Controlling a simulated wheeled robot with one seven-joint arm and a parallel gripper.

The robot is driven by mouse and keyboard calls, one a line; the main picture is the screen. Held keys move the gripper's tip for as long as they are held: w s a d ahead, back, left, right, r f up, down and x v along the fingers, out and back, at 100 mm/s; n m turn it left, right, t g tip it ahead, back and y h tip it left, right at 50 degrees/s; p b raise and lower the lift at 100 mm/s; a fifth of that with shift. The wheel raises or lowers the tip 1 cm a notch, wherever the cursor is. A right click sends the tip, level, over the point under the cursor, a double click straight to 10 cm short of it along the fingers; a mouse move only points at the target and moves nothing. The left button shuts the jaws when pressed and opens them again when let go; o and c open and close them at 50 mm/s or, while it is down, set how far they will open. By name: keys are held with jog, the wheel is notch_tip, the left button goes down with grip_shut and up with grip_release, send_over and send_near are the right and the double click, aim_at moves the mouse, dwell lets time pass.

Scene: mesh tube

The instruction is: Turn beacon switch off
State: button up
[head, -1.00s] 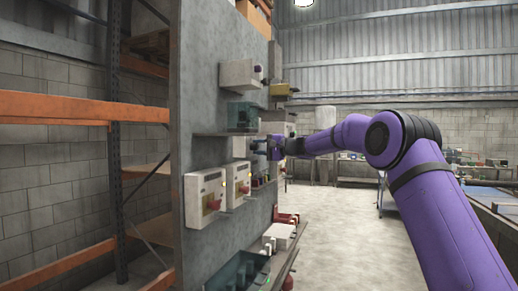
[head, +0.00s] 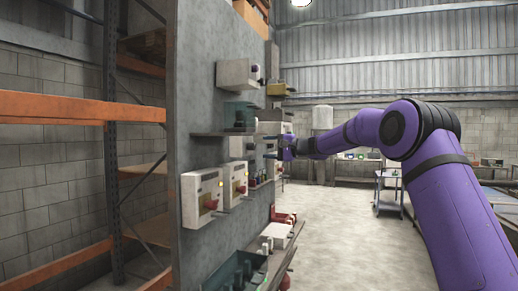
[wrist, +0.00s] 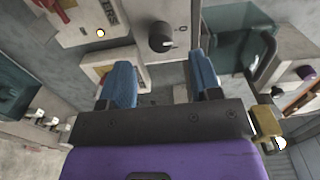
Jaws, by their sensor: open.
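My gripper (head: 272,148) is open beside the grey panel, level with the middle rows of boxes. In the wrist view its two blue fingers (wrist: 161,76) stand apart with nothing between the tips. A black rotary knob (wrist: 160,36) on a pale box sits just beyond the fingers, with a "0" mark to its right. The knob and fingers look apart. I cannot tell which control is the beacon switch; no label is readable.
The grey panel (head: 205,90) carries several boxes, including a white one with a red switch (head: 203,198) and a glassy teal case (head: 239,114). A shelf with a green tray (head: 237,270) juts out below. An orange rack (head: 60,105) stands left.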

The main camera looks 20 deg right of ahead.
jog(key=v, duration=0.5)
jog(key=shift+s+d, duration=0.25)
jog(key=shift+d, duration=0.05)
jog(key=s+a+f+n+g+h, duration=0.1)
jog(key=s+a+n+g+h, duration=0.3)
jog(key=s, duration=0.8)
jog(key=s+a+f+g+h, duration=0.15)
jog(key=s+a, duration=0.45)
jog(key=s, duration=0.6)
jog(key=s+d+f+n+h, duration=0.1)
jog(key=s+d+f+h, duration=0.1)
jog(key=s, duration=0.8)
jog(key=s+d+f+n+h, duration=0.1)
jog(key=s+d+f+h, duration=0.2)
jog(key=s+f, duration=0.3)
jog(key=s+d+f+n+h, duration=0.1)
jog(key=s+d+f+h, duration=0.2)
jog(key=s, duration=1.2)
jog(key=shift+s+f+h, duration=0.3)
jog(key=shift+f+h, duration=0.25)
jog(key=shift+f, duration=0.3)
jog(key=shift+d, duration=0.1)
jog(key=shift+c, duration=0.3)
